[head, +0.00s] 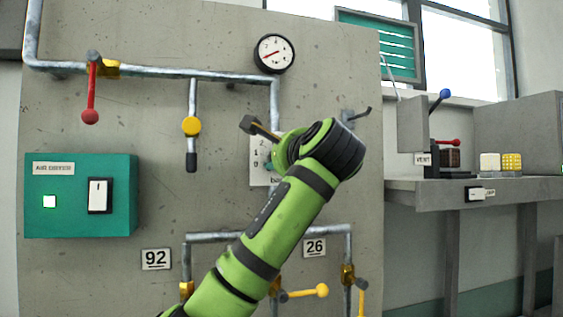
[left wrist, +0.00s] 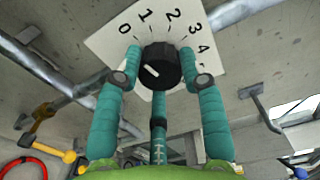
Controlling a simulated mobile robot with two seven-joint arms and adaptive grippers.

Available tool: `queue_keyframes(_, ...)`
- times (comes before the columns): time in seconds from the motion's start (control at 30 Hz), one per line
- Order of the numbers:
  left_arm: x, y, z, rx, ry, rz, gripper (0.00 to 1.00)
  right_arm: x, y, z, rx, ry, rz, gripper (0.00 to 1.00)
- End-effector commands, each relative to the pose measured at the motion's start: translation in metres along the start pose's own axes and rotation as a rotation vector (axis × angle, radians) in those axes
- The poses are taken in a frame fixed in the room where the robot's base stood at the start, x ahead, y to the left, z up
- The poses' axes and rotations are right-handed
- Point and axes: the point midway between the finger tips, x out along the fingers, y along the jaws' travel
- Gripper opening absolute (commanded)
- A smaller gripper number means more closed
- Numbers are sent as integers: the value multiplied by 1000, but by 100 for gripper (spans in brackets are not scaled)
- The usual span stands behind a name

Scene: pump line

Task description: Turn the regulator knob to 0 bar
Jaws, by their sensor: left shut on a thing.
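The regulator knob (left wrist: 160,64) is black and round with a white pointer line. It stands in front of a white scale plate (left wrist: 105,45) marked 0 to 4. In the left wrist view the line slants up and left, roughly toward the 0 side. My left gripper (left wrist: 160,77) has its teal fingers shut on the knob, one on each side. In the head view my green arm hides the knob and most of the gripper; part of the scale plate (head: 257,176) shows beside it. The round gauge (head: 274,54) above has a red needle pointing lower left. My right gripper is not in view.
A red-handled valve (head: 91,100), a yellow valve (head: 191,126) and a green switch box (head: 80,210) are on the wall at left. Yellow-handled valves (head: 308,292) are below my arm. A shelf (head: 430,190) with levers and blocks stands at right.

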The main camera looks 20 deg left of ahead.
Motion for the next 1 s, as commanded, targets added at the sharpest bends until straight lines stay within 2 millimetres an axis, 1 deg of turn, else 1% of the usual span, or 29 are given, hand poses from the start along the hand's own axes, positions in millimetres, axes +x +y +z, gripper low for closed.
queue_keyframes(0.2, 0, -1, 0, -52, 1, -2, 7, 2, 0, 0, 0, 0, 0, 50)
queue_keyframes(0.67, 0, -1, 0, -65, 0, -3, 7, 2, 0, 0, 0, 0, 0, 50)
queue_keyframes(0.7, 0, -1, 0, -65, 0, -3, 48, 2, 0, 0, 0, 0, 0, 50)
queue_keyframes(0.73, 0, -1, 0, -65, 0, -3, 60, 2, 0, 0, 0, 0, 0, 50)
queue_keyframes(0.77, 0, -1, 0, -64, 0, -3, 64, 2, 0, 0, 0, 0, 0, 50)
queue_keyframes(1.0, 0, -1, 0, -62, 0, -2, 64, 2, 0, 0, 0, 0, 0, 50)
